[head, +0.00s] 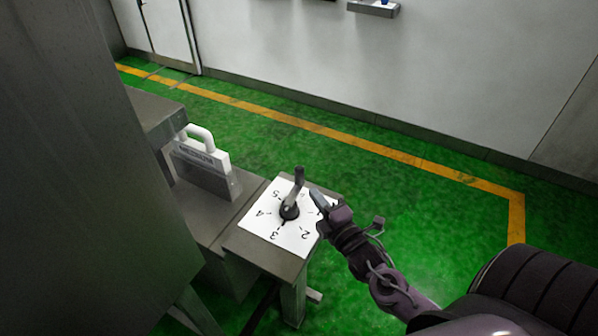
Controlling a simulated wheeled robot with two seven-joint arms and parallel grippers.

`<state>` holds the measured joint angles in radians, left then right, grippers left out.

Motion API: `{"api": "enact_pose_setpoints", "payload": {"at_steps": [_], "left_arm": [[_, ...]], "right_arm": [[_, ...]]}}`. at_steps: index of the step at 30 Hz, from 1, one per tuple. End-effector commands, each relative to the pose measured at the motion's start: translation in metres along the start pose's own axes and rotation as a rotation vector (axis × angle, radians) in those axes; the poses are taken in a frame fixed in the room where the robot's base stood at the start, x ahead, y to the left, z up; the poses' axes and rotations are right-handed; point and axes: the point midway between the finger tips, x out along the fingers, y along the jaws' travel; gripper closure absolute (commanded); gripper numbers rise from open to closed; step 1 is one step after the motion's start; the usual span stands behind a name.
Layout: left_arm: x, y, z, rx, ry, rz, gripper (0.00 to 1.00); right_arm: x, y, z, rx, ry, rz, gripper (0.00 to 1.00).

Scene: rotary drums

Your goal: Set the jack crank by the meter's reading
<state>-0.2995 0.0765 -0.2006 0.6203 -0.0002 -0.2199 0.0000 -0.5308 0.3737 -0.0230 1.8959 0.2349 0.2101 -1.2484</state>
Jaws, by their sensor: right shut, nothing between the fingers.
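The jack crank (289,210) has a dark round hub and a short arm with an upright dark grip. It stands on a white dial plate (262,231) on a grey metal stand. The figures 5, 4, 3 and 2 show around the hub, and the right side of the dial is partly hidden by my gripper. The crank arm leans toward the far side of the dial. My right gripper (317,196) is shut and empty, just right of the crank grip, seemingly apart from it. My left gripper is not in view. No meter reading can be made out.
A white block with a loop handle (201,150) stands on the grey bench left of the dial; its lettering is too small to read. A large dark grey panel (85,190) fills the left. Green floor (400,215) with a yellow line is clear behind and right.

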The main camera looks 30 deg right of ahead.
Motion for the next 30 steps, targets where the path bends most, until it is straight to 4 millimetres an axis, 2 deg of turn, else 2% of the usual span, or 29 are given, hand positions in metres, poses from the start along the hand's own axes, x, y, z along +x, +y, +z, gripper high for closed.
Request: {"api": "enact_pose_setpoints", "payload": {"at_steps": [3,7,21,30], "left_arm": [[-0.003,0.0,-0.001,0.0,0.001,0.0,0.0],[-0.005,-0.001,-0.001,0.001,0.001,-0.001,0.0],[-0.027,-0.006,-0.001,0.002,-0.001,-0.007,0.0],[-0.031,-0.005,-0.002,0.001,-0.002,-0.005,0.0]], "right_arm": [[-0.015,-0.007,-0.011,0.029,0.064,-0.035,1.0],[-0.011,-0.008,-0.014,0.038,0.078,-0.041,1.0],[0.062,-0.009,-0.018,0.036,0.074,-0.039,1.0],[0.082,-0.013,-0.02,0.036,0.075,-0.042,1.0]]}}
